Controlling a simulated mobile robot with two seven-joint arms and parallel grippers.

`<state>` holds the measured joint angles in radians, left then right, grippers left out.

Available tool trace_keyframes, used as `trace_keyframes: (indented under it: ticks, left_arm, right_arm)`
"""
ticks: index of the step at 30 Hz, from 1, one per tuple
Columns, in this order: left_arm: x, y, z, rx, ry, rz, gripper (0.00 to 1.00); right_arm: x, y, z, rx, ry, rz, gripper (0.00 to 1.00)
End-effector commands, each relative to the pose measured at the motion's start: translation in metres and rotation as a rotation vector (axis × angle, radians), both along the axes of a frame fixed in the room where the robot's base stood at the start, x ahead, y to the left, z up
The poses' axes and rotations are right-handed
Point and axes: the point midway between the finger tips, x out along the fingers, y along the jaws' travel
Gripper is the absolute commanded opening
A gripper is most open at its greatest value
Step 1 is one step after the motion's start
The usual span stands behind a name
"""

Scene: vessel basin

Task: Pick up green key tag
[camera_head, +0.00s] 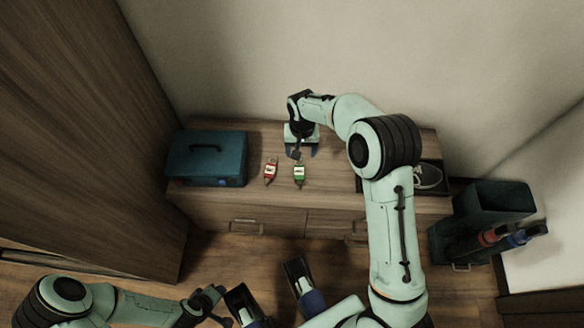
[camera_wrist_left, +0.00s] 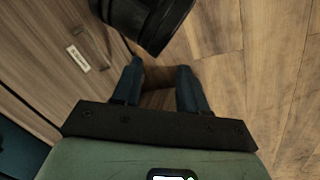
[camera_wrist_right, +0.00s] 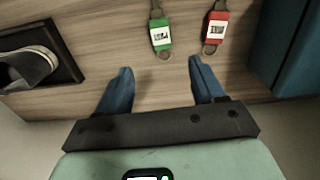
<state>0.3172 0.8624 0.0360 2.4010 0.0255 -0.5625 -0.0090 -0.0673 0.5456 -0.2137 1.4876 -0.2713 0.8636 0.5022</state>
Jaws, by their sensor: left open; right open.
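The green key tag (camera_head: 299,172) lies flat on the wooden cabinet top, with a white label and a metal ring. It also shows in the right wrist view (camera_wrist_right: 161,38), just beyond the fingertips. My right gripper (camera_head: 301,152) is open and empty over the cabinet, on the wall side of the green tag. In the right wrist view, its two blue fingers (camera_wrist_right: 160,67) are apart with bare wood between them. My left gripper (camera_wrist_left: 158,70) is open and empty over the floor in front of the cabinet.
A red key tag (camera_head: 270,170) lies left of the green one. A teal toolbox (camera_head: 207,158) stands at the cabinet's left end. A dark tray (camera_head: 372,186) with a shoe (camera_head: 428,177) is at the right end. A teal bin (camera_head: 497,205) stands right of the cabinet.

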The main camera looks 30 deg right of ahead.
Motion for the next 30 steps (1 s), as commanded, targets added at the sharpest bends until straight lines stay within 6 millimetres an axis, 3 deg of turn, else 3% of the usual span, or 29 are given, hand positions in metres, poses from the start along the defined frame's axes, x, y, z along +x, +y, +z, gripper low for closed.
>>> trace_keyframes:
  ticks: [6, 15, 20, 27, 30]
  left_arm:
    - [0.016, 0.009, -0.014, 0.021, -0.041, 0.018, 0.43]
    - [0.027, 0.015, -0.020, 0.036, -0.068, 0.029, 0.43]
    - [0.021, 0.017, -0.031, 0.038, -0.046, 0.032, 0.43]
    - [-0.003, 0.020, -0.053, 0.034, 0.035, 0.034, 0.43]
    - [-0.006, 0.021, -0.054, 0.033, 0.044, 0.035, 0.43]
  right_arm:
    - [-0.001, 0.000, -0.049, 0.001, 0.008, 0.002, 0.68]
    - [0.000, 0.000, -0.074, 0.001, 0.003, 0.003, 0.68]
    - [0.005, 0.000, -0.089, 0.001, 0.003, 0.003, 0.68]
    - [0.010, 0.000, -0.122, 0.000, 0.004, 0.002, 0.68]
    - [0.010, 0.000, -0.124, 0.001, 0.002, 0.003, 0.68]
